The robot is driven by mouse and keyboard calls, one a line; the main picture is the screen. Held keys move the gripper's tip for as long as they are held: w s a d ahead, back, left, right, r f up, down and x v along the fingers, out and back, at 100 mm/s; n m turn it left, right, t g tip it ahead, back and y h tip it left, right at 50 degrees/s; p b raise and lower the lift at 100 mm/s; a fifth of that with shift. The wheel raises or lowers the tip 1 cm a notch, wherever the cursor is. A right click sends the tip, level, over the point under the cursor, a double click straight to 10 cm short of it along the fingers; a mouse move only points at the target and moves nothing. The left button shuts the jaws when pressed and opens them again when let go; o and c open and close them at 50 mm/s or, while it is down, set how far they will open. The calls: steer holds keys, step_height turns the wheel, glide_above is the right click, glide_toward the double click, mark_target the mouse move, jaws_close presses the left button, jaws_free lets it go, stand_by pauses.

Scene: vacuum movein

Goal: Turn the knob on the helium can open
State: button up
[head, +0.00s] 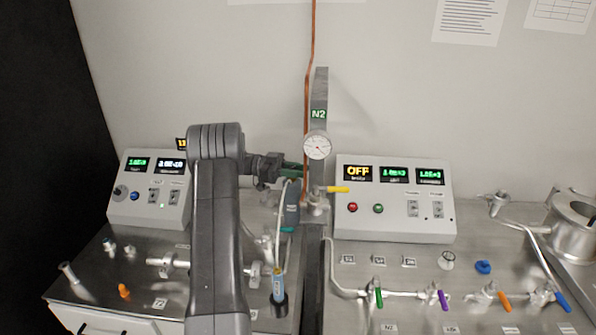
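My arm rises through the middle of the picture and bends right at the top. My gripper (285,168) is at its end, in front of the wall and left of the round gauge; its fingers are small, dark and partly hidden, so I cannot tell whether they are open or shut. Just below it stands a dark grey and teal object (291,206), which may be the helium can; no label or knob can be made out. A thin pale hose runs near it, down to a blue and yellow handheld piece (278,281) in a dark holder.
A control box (148,190) stands at the left and another, reading OFF, (394,199) at the right. The N2 post with its gauge (317,146) and yellow-handled valve (338,190) is close to my gripper. Coloured valves (440,298) line the front right.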

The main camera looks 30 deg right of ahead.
steer(key=shift+m+g+y, duration=0.5)
steer(key=shift+g, duration=0.1)
steer(key=o, duration=1)
step_height(320, 180, up, 10)
steer(key=b, duration=0.1)
steer(key=shift+b, duration=0.4)
step_height(320, 180, down, 10)
steer(key=shift+f+p, duration=0.1)
steer(key=shift+p, duration=0.85)
steer(key=shift+n+t+h, duration=0.3)
steer(key=shift+t, duration=0.1)
